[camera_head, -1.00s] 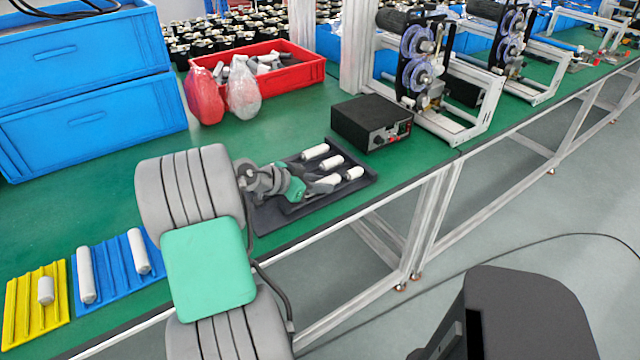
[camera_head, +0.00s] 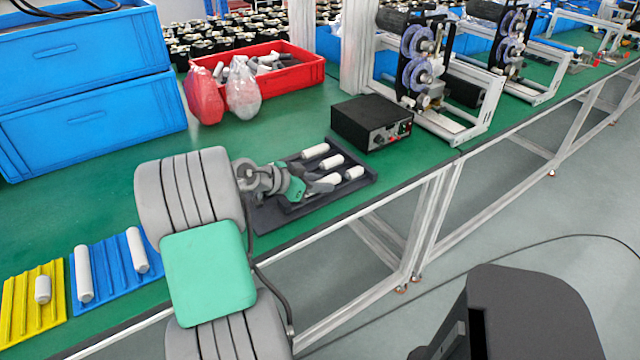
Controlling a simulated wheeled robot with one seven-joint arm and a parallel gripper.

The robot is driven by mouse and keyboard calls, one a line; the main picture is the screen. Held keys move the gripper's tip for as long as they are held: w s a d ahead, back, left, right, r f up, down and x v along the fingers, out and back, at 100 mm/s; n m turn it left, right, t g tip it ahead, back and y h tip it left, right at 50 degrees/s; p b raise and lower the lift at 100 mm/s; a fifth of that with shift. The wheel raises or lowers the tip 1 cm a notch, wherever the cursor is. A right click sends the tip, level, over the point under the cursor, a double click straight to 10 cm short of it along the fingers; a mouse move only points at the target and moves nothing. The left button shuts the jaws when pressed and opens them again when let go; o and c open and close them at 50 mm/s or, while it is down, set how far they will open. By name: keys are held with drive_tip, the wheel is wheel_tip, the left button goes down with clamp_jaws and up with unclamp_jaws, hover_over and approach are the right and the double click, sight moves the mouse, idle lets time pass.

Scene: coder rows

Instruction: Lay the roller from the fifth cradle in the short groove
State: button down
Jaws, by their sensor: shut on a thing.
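A dark tray (camera_head: 272,219) on the green bench holds several white rollers. Three lie clear of my gripper: one at the back (camera_head: 314,151), one in the middle (camera_head: 331,162) and one at the right (camera_head: 353,173). My gripper (camera_head: 324,184) is low over the tray, shut on another white roller (camera_head: 331,178) that is partly hidden by the fingers. Whether this roller still touches its cradle I cannot tell. At the lower left, a yellow grooved plate (camera_head: 22,312) holds a short white roller (camera_head: 42,289). A blue grooved plate (camera_head: 105,270) beside it holds two longer rollers.
A black control box (camera_head: 371,122) stands just behind the tray. A red crate (camera_head: 290,78) and two filled bags (camera_head: 243,98) are farther back. Blue crates (camera_head: 90,120) stack at the left. My arm covers the bench between the plates and the tray.

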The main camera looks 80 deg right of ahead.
drive_tip(key=shift+s+a+f, duration=0.1)
drive_tip(key=shift+a+f, duration=0.1)
drive_tip(key=shift+f, duration=0.35)
drive_tip(key=shift+a+f, duration=0.15)
drive_tip(key=shift+f, duration=0.4)
drive_tip(key=c, duration=1.1)
unclamp_jaws()
drive_tip(key=shift+o, duration=0.2)
drive_tip(key=w+a+r, duration=0.2)
drive_tip(key=w+r, duration=0.1)
drive_tip(key=w+a+r, duration=0.1)
drive_tip(key=a+r, duration=0.1)
drive_tip(key=shift+w+r, duration=0.15)
drive_tip(key=shift+w, duration=0.25)
drive_tip(key=shift+w+a+r, duration=0.1)
drive_tip(key=shift+r, duration=0.2)
